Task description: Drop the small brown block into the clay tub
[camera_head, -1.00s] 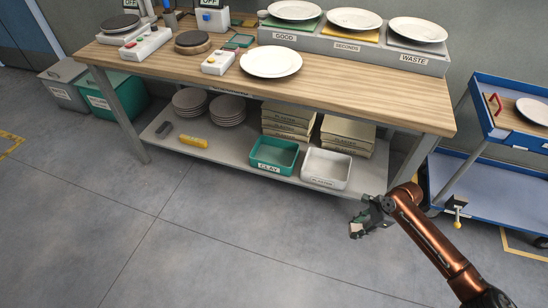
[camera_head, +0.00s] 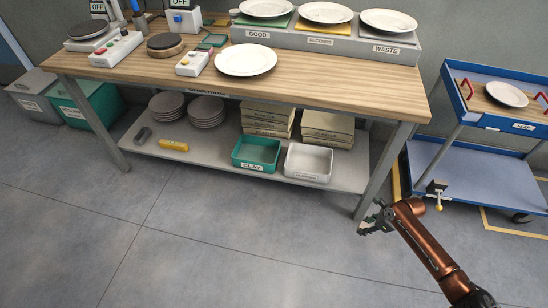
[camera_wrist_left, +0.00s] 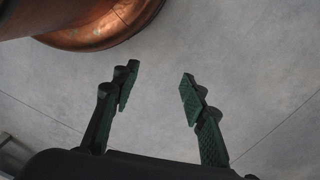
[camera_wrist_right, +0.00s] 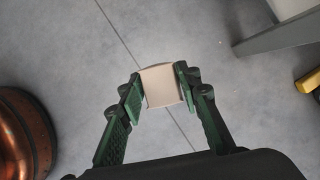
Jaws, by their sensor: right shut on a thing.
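The small block (camera_wrist_right: 161,86) looks pale tan in the right wrist view, with a rounded far edge. My right gripper (camera_wrist_right: 160,92) is shut on it, one finger pad on each side. In the head view my right gripper (camera_head: 368,228) is low over the floor, near the bench's front right leg; the block is hard to make out there. The clay tub (camera_head: 258,151) is green, labelled CLAY, and stands on the bench's lower shelf, left of and beyond the gripper. My left gripper (camera_wrist_left: 158,90) is open and empty above bare floor, outside the head view.
A white tub (camera_head: 309,158) stands right beside the clay tub. The bench leg (camera_head: 383,172) and wooden top (camera_head: 330,78) border the shelf (camera_head: 205,150). Stacked boxes (camera_head: 327,128) are behind the tubs. A blue cart (camera_head: 480,170) is at right. Floor in front is clear.

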